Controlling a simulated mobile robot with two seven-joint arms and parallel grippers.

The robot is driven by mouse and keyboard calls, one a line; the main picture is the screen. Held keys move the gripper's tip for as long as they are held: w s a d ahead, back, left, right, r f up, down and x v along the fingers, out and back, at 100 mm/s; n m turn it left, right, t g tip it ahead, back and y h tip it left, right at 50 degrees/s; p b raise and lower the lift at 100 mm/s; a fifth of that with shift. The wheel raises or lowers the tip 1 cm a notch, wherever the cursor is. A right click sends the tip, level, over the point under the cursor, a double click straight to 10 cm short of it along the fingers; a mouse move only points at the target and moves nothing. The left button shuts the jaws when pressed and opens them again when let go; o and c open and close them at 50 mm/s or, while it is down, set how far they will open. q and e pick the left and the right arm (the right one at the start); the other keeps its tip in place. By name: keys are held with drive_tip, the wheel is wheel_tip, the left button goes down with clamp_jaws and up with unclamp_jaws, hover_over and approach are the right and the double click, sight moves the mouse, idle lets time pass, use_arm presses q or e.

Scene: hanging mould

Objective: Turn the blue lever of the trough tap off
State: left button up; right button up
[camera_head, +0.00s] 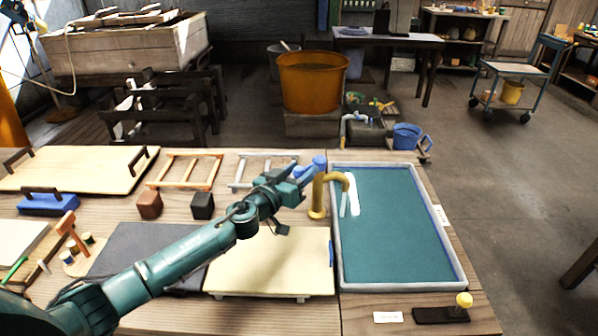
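The brass-yellow trough tap (318,196) stands at the left rim of the trough (392,225). Its spout bends over the trough, and a pale stream (354,195) shows below the spout. The blue lever (320,161) is at the top of the tap. My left gripper (306,171) reaches in from the left and its tips are at the lever, close to or touching it. Whether the fingers are closed on it cannot be made out. My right gripper is not in view.
A cream board (270,262) lies below my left arm, left of the trough. Two wooden frames, a brown block (149,205) and a black block (203,206) lie behind the arm. A dark stand with a yellow knob (463,301) is at the front right.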

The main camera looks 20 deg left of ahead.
use_arm(q)
clamp_jaws()
idle(0.6)
